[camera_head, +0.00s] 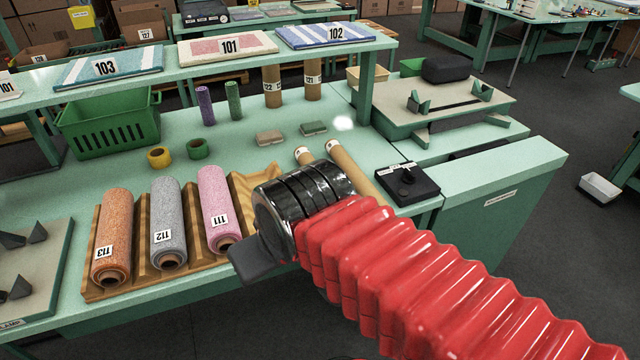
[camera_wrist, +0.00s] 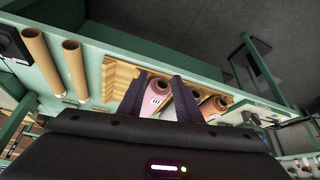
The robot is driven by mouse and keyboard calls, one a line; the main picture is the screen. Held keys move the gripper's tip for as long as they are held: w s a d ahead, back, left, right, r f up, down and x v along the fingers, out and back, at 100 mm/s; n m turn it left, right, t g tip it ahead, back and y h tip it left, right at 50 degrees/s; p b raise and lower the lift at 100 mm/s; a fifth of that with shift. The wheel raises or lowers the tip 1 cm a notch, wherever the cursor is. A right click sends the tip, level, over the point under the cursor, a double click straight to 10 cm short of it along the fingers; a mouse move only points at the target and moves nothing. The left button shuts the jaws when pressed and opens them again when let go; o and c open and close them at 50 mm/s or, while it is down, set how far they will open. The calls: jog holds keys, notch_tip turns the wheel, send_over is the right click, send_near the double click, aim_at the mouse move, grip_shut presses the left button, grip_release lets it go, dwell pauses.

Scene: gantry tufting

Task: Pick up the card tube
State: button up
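Two brown card tubes lie side by side on the green table. The longer-looking one (camera_head: 350,168) lies just behind my wrist in the head view, and the other (camera_head: 304,155) is mostly hidden by it. Both show at the left of the wrist view, one (camera_wrist: 40,60) beside the other (camera_wrist: 75,68). Two more brown tubes stand upright at the back, the left (camera_head: 272,87) marked 122 and the right (camera_head: 313,80). My gripper (camera_wrist: 160,78) is open, apart from the tubes, and points toward the yarn rolls. In the head view one dark finger (camera_head: 252,262) shows.
A wooden rack (camera_head: 245,190) holds pink (camera_head: 218,200), grey (camera_head: 167,222) and orange (camera_head: 116,235) rolls along the front edge. A black control box (camera_head: 408,183) sits right of the lying tubes. A green basket (camera_head: 110,122) and a raised shelf (camera_head: 190,70) stand behind.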

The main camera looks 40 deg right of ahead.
jog(key=shift+o, duration=0.5)
jog(key=shift+o, duration=0.7)
jog(key=shift+w+d, duration=0.15)
jog(key=o, duration=0.5)
jog(key=w+d+f+m+t+h, duration=0.1)
jog(key=w+d+h, duration=0.1)
jog(key=w+d, duration=0.4)
jog(key=w+d+f+m+t+h, duration=0.1)
jog(key=w+d, duration=0.4)
jog(key=d, duration=0.7)
jog(key=shift+w+f+m+t+h, duration=0.35)
jog(key=shift+f+h, duration=0.25)
jog(key=shift+h, duration=0.2)
jog(key=w+d+f+t, duration=0.1)
jog(key=d+f, duration=0.1)
jog(key=w+d+f+t, duration=0.1)
jog(key=d+f, duration=0.1)
jog(key=d, duration=0.1)
jog(key=w+d+f+t+y, duration=0.1)
jog(key=d+f, duration=0.1)
jog(key=d, duration=0.1)
jog(key=shift+d, duration=0.15)
jog(key=shift+d+f, duration=0.15)
jog(key=shift+f, duration=0.15)
jog(key=shift+d+f+t+y, duration=0.1)
jog(key=shift+f+t+y, duration=0.15)
jog(key=shift+f+y, duration=0.05)
